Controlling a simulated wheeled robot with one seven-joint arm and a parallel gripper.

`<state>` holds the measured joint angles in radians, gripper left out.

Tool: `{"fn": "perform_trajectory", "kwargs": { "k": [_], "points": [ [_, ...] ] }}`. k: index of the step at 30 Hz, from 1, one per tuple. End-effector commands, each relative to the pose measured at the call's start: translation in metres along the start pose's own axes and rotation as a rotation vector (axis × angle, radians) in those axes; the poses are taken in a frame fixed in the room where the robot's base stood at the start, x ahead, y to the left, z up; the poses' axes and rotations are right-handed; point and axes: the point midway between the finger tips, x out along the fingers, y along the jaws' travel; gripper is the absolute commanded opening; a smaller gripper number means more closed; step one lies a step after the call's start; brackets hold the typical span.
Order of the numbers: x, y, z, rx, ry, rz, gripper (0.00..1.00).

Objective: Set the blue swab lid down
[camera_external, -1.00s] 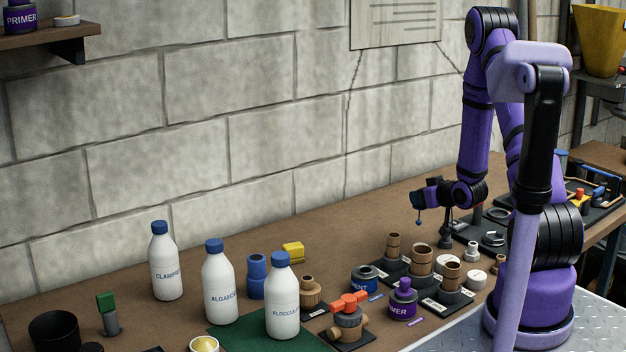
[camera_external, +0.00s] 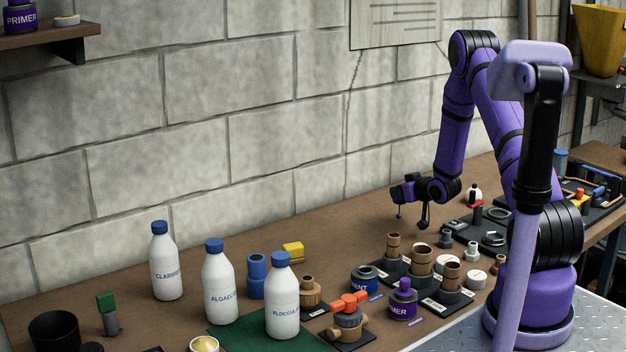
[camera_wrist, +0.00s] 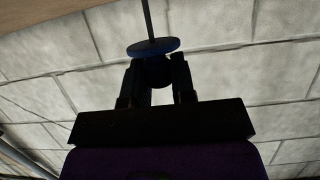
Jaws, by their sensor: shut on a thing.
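My gripper (camera_external: 402,192) is over the back of the workbench, near the wall. In the wrist view, my gripper (camera_wrist: 154,72) is shut on the blue swab lid (camera_wrist: 153,46), a flat blue disc. A dark round part of it shows between the fingers, and a thin stem runs from its far side. In the external view the blue lid (camera_external: 396,193) is small at the fingertips, with its stem hanging down to a small dab, apart from the bench.
Ahead of the arm stand brown pipe fittings (camera_external: 420,259), a blue-labelled can (camera_external: 365,284) with a dark top and a purple PRIMER can (camera_external: 404,308). White bottles (camera_external: 220,285) stand at left. The bench (camera_external: 345,225) near the wall is bare.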

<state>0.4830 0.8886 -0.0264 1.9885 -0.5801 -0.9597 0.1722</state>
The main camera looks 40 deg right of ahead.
Motion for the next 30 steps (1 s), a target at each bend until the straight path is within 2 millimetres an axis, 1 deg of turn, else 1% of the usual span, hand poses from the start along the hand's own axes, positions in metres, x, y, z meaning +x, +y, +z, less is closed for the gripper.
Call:
{"fn": "perform_trajectory", "kwargs": {
  "k": [1, 3, 13, 14, 15, 16, 17, 27, 30],
  "points": [
    [0.002, 0.0, 0.005, 0.0, 0.0, 0.0, 0.02],
    [0.003, 0.0, 0.008, 0.0, 0.001, 0.0, 0.02],
    [0.004, 0.0, 0.01, 0.0, 0.001, 0.0, 0.02],
    [0.004, 0.0, 0.01, -0.001, 0.001, 0.0, 0.29],
    [0.004, 0.0, 0.01, -0.001, 0.001, 0.0, 0.38],
    [0.004, 0.0, 0.01, -0.001, 0.001, 0.0, 0.45],
    [0.004, 0.0, 0.01, -0.001, 0.001, 0.0, 0.5],
    [0.003, 0.0, 0.007, -0.001, 0.002, 0.0, 0.5],
    [-0.007, 0.0, 0.007, 0.0, 0.001, 0.001, 0.5]
  ]
}}
